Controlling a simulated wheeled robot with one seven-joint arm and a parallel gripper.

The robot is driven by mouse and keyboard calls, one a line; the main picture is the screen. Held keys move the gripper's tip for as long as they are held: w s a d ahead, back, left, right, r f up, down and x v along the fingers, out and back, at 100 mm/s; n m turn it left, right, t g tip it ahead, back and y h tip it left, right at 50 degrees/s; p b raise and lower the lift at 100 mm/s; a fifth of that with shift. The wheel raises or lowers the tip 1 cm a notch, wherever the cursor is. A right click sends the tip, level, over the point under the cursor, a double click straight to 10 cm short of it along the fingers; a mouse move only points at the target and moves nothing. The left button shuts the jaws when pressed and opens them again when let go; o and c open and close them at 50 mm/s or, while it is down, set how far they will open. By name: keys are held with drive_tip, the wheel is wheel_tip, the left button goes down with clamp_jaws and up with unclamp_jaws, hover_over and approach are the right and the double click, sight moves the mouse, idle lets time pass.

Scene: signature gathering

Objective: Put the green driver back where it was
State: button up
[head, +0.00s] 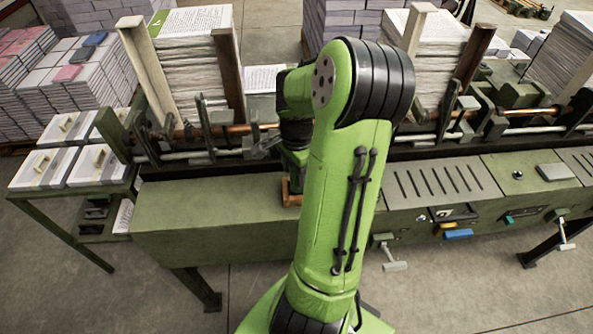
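A small teal-green handle (509,219) shows on the front of the long green machine, right of my arm. It may be the green driver, but it is too small to be sure. My arm stands in the middle of the head view, and its wrist bends down behind the forearm over the machine's front ledge. My gripper's fingers are hidden there, so I cannot tell whether they hold anything. A small orange-brown piece (289,193) shows on the ledge just below the wrist, partly covered by my arm.
The long green machine (205,215) spans the view, with paper stacks (195,75) held upright behind it. A blue item (458,233) and levers (391,254) sit on its front. A side table (72,193) with white stacks stands at left. Floor in front is mostly clear.

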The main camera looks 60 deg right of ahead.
drive_tip(key=shift+r, duration=0.1)
wheel_tip(320, 180, up, 12)
drive_tip(key=p, duration=0.2)
drive_tip(key=shift+r+p, duration=0.1)
drive_tip(key=shift+p, duration=0.2)
drive_tip(key=w+a+r+n+t+h, duration=0.1)
drive_tip(key=a+r+n, duration=0.2)
drive_tip(key=a+n, duration=0.35)
drive_tip(key=w+a+r+n+t+h, duration=0.15)
drive_tip(key=a+n, duration=0.25)
drive_tip(key=a, duration=0.5)
drive_tip(key=s+a+r+n+t+y, duration=0.1)
drive_tip(key=s+a+n+t+y, duration=0.1)
drive_tip(key=s+a+n, duration=0.5)
drive_tip(key=a+n+t, duration=0.1)
drive_tip(key=a+n, duration=0.3)
drive_tip(key=shift+s, duration=0.4)
drive_tip(key=shift+y, duration=0.25)
